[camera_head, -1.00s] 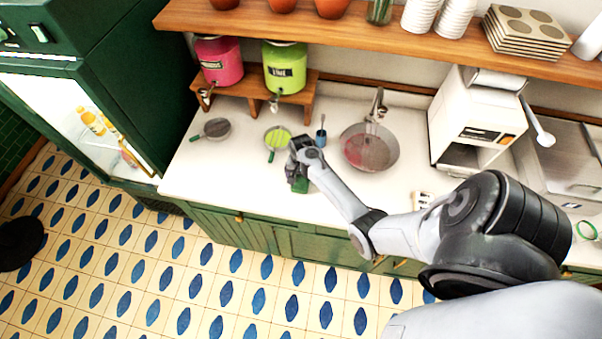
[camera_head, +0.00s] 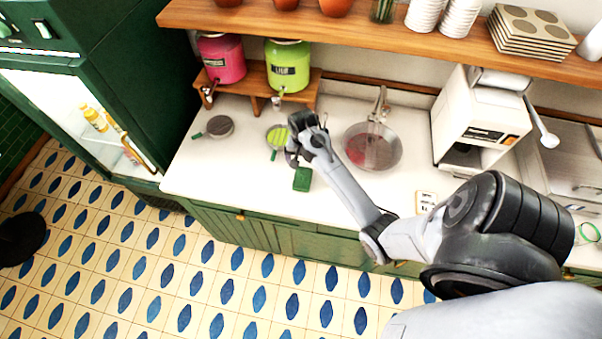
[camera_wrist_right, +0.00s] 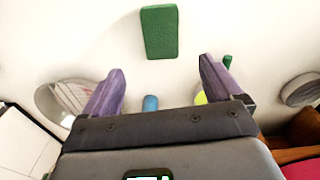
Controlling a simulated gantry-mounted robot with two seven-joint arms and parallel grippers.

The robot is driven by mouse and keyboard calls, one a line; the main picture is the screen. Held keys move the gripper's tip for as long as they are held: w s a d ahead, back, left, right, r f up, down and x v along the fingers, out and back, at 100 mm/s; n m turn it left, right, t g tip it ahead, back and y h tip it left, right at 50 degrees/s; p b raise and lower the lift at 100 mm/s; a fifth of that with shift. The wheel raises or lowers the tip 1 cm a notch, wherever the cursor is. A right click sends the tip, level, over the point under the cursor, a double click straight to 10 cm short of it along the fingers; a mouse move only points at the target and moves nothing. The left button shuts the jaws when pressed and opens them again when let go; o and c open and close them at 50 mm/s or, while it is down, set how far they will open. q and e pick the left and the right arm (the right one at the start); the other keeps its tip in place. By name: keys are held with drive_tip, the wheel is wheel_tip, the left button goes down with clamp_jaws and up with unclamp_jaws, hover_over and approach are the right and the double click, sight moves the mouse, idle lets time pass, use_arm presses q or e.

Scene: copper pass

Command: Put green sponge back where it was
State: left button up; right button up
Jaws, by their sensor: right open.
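The green sponge (camera_head: 302,179) lies flat on the white counter near its front edge. It also shows in the right wrist view (camera_wrist_right: 159,32), beyond the fingertips and clear of them. My right gripper (camera_head: 292,154) is above the counter, just behind and left of the sponge. Its two fingers (camera_wrist_right: 161,84) are spread apart with nothing between them. My left gripper is not in any view.
A green-handled strainer (camera_head: 277,138) is right beside the gripper, and another (camera_head: 219,127) lies farther left. The sink (camera_head: 372,147) is to the right. Pink (camera_head: 221,60) and lime (camera_head: 288,66) dispensers stand behind. The counter's front left is clear.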

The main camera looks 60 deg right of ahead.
drive_tip(key=s+a+r+n+t, duration=0.1)
drive_tip(key=s+a+n, duration=0.3)
drive_tip(key=a, duration=0.5)
drive_tip(key=s+a+r+n+t, duration=0.1)
drive_tip(key=s+a+r+n, duration=0.3)
drive_tip(key=a, duration=0.5)
drive_tip(key=s+a+r+n+t, duration=0.1)
drive_tip(key=s+a+r+n, duration=0.1)
drive_tip(key=s+a+n, duration=0.4)
drive_tip(key=a+n, duration=0.1)
drive_tip(key=a, duration=0.1)
drive_tip(key=shift+a+r+y, duration=0.3)
drive_tip(key=shift+a+y, duration=0.1)
wheel_tip(320, 180, up, 4)
drive_tip(key=p, duration=0.3)
drive_tip(key=shift+f+p, duration=0.1)
drive_tip(key=shift+p, duration=0.3)
